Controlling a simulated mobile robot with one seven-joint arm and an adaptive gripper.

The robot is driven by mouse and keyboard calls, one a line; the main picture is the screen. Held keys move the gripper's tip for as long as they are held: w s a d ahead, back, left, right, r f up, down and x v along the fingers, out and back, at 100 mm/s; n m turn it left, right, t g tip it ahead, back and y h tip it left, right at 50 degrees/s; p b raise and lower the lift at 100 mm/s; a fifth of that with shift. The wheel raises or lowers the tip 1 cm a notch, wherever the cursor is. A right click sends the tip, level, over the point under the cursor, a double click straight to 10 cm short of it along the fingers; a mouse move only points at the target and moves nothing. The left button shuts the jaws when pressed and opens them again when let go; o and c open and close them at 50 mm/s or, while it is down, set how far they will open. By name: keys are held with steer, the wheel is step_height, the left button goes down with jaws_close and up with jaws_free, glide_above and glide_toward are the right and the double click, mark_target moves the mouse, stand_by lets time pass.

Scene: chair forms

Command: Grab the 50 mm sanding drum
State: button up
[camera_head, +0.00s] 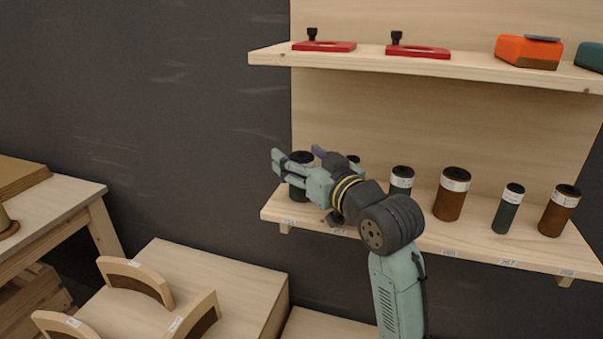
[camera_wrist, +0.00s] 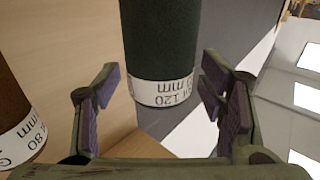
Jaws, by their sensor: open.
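My gripper (camera_head: 297,160) is open at the left end of the lower shelf, around a dark green drum (camera_head: 298,190) with a black top. In the wrist view the green drum (camera_wrist: 160,40) stands between the open fingers, with a gap on each side. Its white label reads grit 120 and "mm"; the size number is not legible. A brown drum (camera_wrist: 12,110) is at the left edge of that view. In the head view other drums stand further right: green (camera_head: 401,180), wide brown (camera_head: 450,200), slim green (camera_head: 507,215) and brown (camera_head: 556,217). My gripper partly hides another drum (camera_head: 354,159).
The lower shelf (camera_head: 480,250) has small tags along its front edge. The upper shelf (camera_head: 480,73) above it holds two red tools (camera_head: 325,46) (camera_head: 418,51) and an orange block (camera_head: 527,52). Wooden furniture (camera_head: 220,270) with curved pieces stands at lower left.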

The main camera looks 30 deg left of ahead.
steer(key=shift+c, duration=0.4)
steer(key=c, duration=1.3)
